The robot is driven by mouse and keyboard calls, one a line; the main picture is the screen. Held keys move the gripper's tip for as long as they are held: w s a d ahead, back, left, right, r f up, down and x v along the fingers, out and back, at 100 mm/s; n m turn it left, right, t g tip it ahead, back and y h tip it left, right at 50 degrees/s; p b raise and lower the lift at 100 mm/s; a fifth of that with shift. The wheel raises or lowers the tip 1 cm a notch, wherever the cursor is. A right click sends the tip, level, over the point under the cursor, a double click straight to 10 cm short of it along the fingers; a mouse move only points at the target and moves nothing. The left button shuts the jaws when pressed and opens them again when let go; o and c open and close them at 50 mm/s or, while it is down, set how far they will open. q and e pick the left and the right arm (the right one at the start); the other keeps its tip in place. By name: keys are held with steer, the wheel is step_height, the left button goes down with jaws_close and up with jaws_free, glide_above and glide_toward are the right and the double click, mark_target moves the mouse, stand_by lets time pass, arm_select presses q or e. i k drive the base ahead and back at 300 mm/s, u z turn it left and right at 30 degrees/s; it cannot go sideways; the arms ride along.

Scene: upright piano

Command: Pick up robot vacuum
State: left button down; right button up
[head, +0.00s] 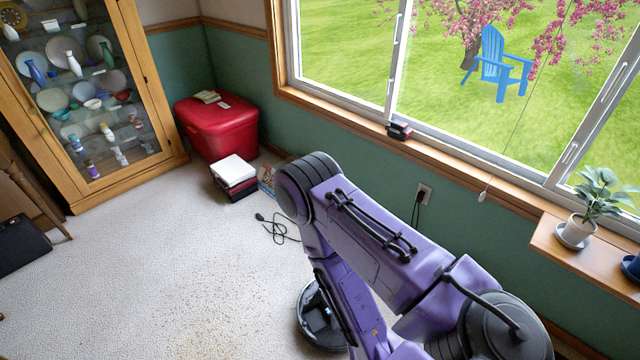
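A round dark robot vacuum (316,318) with a glossy black top sits on the carpet at the bottom middle of the head view. My purple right arm covers its right side. My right gripper is not visible; the arm reaches down past the bottom edge of the picture. My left gripper and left arm are out of view. I cannot see any contact between a gripper and the vacuum.
A red chest (215,128), a white box (233,170) and a black cable (277,229) are farther back. A glass cabinet (85,100) stands left. A window ledge with a potted plant (590,205) is right. The carpet (150,260) left of the vacuum is clear apart from crumbs.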

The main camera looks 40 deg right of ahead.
mark_target(318, 324)
steer(key=i, duration=4.45)
steer(key=z, duration=4.75)
steer(key=i, duration=1.7)
